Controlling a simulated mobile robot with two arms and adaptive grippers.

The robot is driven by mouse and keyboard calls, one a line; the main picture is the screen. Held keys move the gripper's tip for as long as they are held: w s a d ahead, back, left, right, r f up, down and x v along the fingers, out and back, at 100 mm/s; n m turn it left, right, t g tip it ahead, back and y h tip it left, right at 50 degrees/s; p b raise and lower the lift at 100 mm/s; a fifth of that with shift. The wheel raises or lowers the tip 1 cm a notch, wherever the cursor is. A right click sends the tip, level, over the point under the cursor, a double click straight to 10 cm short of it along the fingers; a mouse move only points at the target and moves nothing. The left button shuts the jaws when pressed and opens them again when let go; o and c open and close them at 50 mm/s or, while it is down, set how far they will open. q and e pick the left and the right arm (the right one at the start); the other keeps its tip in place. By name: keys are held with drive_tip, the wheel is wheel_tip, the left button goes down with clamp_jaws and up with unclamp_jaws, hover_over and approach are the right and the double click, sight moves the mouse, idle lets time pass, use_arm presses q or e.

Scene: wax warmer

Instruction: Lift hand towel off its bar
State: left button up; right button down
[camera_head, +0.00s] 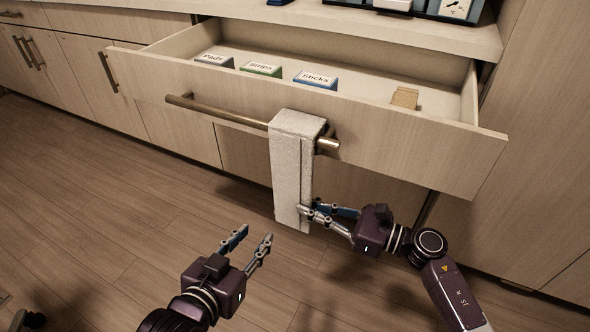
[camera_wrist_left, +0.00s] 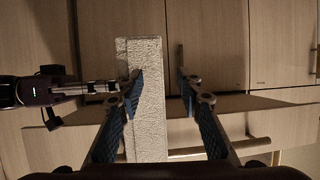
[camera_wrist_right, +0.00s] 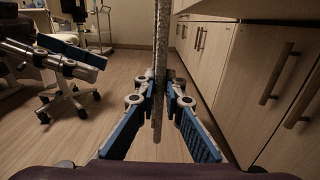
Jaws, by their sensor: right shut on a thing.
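A pale grey hand towel (camera_head: 291,165) hangs draped over the brass bar (camera_head: 222,113) on the front of an open drawer. My right gripper (camera_head: 307,210) is shut on the lower part of the towel, at its right edge. In the right wrist view the towel (camera_wrist_right: 161,60) runs edge-on between the fingertips (camera_wrist_right: 165,84). My left gripper (camera_head: 254,242) is open and empty, below and to the left of the towel. In the left wrist view the towel (camera_wrist_left: 150,120) shows beyond the open fingers (camera_wrist_left: 162,88), nearer the left finger; whether they touch is unclear.
The drawer (camera_head: 400,140) holds labelled boxes for Pads (camera_head: 214,61), Strips (camera_head: 261,69) and Sticks (camera_head: 316,79), and a small tan block (camera_head: 405,97). A countertop (camera_head: 420,35) lies above. A wheeled stool (camera_wrist_right: 68,100) shows in the right wrist view.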

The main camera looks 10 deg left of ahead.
use_arm(q)
drive_tip(key=shift+f, duration=0.15)
drive_tip(key=shift+s+a+f, duration=0.1)
drive_tip(key=shift+s+f, duration=0.05)
drive_tip(key=shift+s+a+f+g, duration=0.15)
drive_tip(key=shift+s+f+g, duration=0.05)
drive_tip(key=shift+f+g, duration=0.2)
drive_tip(key=shift+s+f, duration=0.15)
drive_tip(key=shift+f, duration=0.05)
drive_tip(key=shift+s+a+f+g+p, duration=0.15)
drive_tip(key=shift+s+f+g+p, duration=0.05)
drive_tip(key=shift+f+g+p, duration=0.1)
idle(0.4)
